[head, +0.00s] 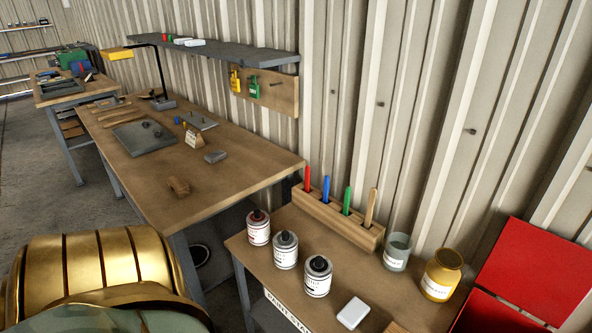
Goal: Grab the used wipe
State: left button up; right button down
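I cannot pick out a used wipe with certainty. A small white flat pad (353,312) lies on the front edge of the near paint table (285,228); it may be a folded wipe or a block. Neither of my grippers shows in the head view. A gold banded part, probably mine, fills the bottom left.
Several labelled cans, including a black-capped one (318,278), stand left of the white pad. A wooden rack (337,222) holds coloured handles behind them. A glass jar (397,252), a yellow jar (441,275) and an open red bin (535,272) are at right. Floor at left is clear.

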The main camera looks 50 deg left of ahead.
aim_at(218, 154)
jog(key=u, duration=2.3)
jog(key=z, duration=0.4)
jog(key=i+j+z, duration=0.15)
jog(key=j+z, duration=0.2)
jog(key=i+j+z, duration=0.1)
jog(key=j+z, duration=0.25)
jog(key=i+j+z, duration=0.1)
jog(key=j+z, duration=0.25)
jog(key=l, duration=0.15)
